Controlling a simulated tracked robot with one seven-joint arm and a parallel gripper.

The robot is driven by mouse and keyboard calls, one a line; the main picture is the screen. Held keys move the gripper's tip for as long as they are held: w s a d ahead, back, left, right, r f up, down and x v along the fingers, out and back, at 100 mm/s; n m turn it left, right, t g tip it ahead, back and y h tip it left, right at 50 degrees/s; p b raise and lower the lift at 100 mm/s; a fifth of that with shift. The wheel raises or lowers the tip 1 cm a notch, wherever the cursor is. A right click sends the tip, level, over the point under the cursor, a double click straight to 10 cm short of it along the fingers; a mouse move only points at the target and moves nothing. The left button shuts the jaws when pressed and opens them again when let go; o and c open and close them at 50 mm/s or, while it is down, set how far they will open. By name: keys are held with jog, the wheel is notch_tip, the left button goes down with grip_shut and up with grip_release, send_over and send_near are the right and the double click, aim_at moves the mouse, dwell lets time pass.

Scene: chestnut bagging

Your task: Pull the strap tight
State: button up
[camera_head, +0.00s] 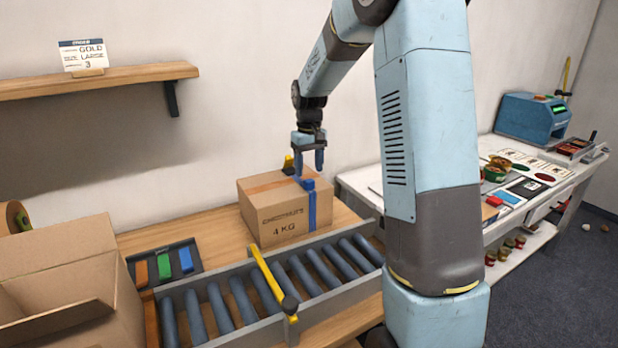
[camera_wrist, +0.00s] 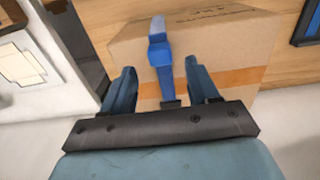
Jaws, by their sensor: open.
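A closed cardboard box (camera_head: 285,222) marked "4 KG" stands on the wooden bench against the wall; it also shows in the wrist view (camera_wrist: 235,48). A blue strap (camera_head: 312,208) runs over its top and down its front, with a blue buckle (camera_head: 308,184) at the top front edge. In the wrist view the strap (camera_wrist: 165,83) and its buckle (camera_wrist: 160,55) lie between the fingers. My gripper (camera_head: 308,164) is open above the box top, its fingers (camera_wrist: 158,78) either side of the strap, apparently not touching it.
A roller conveyor (camera_head: 230,318) with a yellow bar (camera_head: 268,272) lies in front of the box. A tray of coloured straps (camera_head: 165,264) and an open carton (camera_head: 60,260) are at left. A white table (camera_head: 520,210) is at right.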

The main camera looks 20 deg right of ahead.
aim_at(309, 180)
notch_tip(309, 180, up, 9)
dwell(0.3)
dwell(0.4)
jog(key=s+a+r+t, duration=0.1)
jog(key=s+r, duration=0.2)
jog(key=s, duration=0.3)
jog(key=s+r+m+t, duration=0.1)
jog(key=s+r, duration=0.1)
jog(key=s, duration=0.4)
jog(key=s+a+r+t, duration=0.1)
jog(key=s+r, duration=0.2)
jog(key=s, duration=0.3)
jog(key=s+f+m+t, duration=0.1)
jog(key=s+f+t, duration=0.1)
jog(key=s, duration=1.5)
jog(key=shift+a+f+t, duration=0.2)
jog(key=shift+f+t, duration=0.1)
jog(key=shift+f, duration=0.25)
jog(key=shift+s, duration=0.1)
dwell(0.5)
